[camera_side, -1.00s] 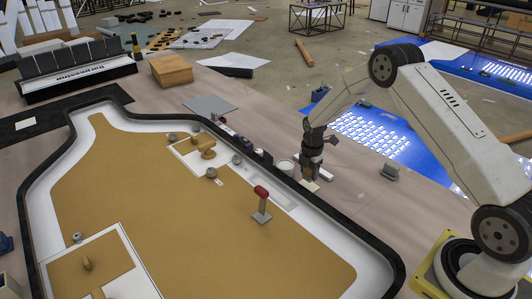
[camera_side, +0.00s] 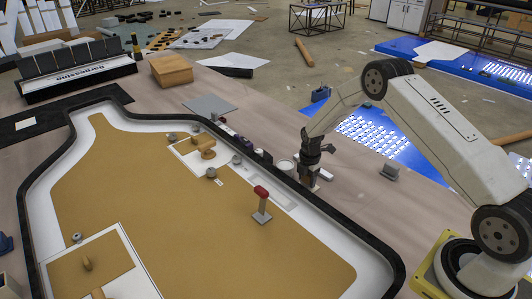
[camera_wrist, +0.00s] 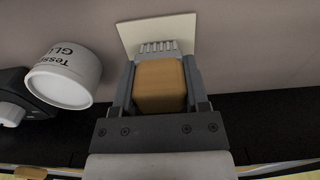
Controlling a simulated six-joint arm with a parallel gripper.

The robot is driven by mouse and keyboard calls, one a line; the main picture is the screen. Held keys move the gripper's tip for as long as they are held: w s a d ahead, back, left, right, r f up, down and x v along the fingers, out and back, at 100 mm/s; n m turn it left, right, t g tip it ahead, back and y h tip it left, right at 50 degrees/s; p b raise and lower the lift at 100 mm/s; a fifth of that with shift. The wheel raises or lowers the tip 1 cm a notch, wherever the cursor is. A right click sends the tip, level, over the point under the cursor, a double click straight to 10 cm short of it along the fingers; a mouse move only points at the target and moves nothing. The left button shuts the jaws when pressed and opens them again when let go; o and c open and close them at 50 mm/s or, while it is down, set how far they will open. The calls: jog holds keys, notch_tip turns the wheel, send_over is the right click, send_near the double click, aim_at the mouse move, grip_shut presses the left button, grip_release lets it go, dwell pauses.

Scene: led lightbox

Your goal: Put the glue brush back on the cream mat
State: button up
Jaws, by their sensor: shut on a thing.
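In the wrist view the cream mat (camera_wrist: 145,28) is a flat square partly covered by the bristle end and the fingers. In the side view my gripper (camera_side: 308,174) is low over the table just beyond the dark rim, beside the white pot. The brush and mat are mostly hidden there by the fingers. I cannot tell whether the brush touches the mat.
The white glue pot (camera_wrist: 63,75) stands close to the left of my gripper in the wrist view. In the side view the black rim (camera_side: 345,220) of the lightbox runs just in front, with a red-topped tool (camera_side: 261,203) inside. A grey block (camera_side: 389,171) stands to the right on clear table.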

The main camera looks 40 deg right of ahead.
jog(key=shift+f, duration=0.2)
jog(key=o, duration=1.2)
jog(key=shift+o, duration=0.2)
jog(key=shift+r, duration=0.1)
jog(key=shift+r, duration=6.1)
